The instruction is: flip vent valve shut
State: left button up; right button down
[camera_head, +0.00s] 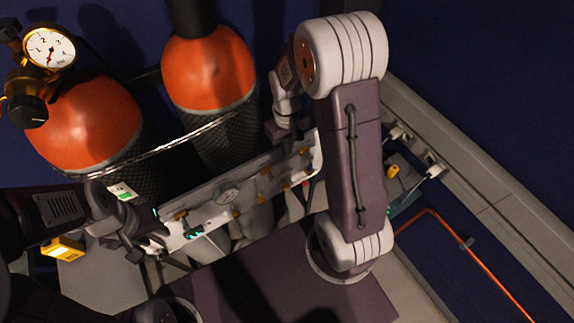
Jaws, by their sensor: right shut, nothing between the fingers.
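A long pale valve panel (192,206) stands in front of two gas cylinders. It carries several small brass valve levers (237,213) and a round dial (228,197). I cannot tell which lever is the vent valve. My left gripper (150,241) is at the panel's left end, dark and in shadow; its jaw opening is unclear. My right gripper (283,132) is shut and empty, just behind the panel's upper right part, pointing down.
Two orange-topped cylinders, left (85,122) and right (208,68), stand behind the panel with a chain (165,149) across them. A brass gauge (49,48) sits upper left. A yellow device (63,248) lies lower left.

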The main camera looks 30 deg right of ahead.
aim_at(287, 171)
notch_tip(287, 171, down, 10)
jog(key=shift+w+f, duration=0.1)
jog(key=shift+f, duration=0.15)
dwell(0.4)
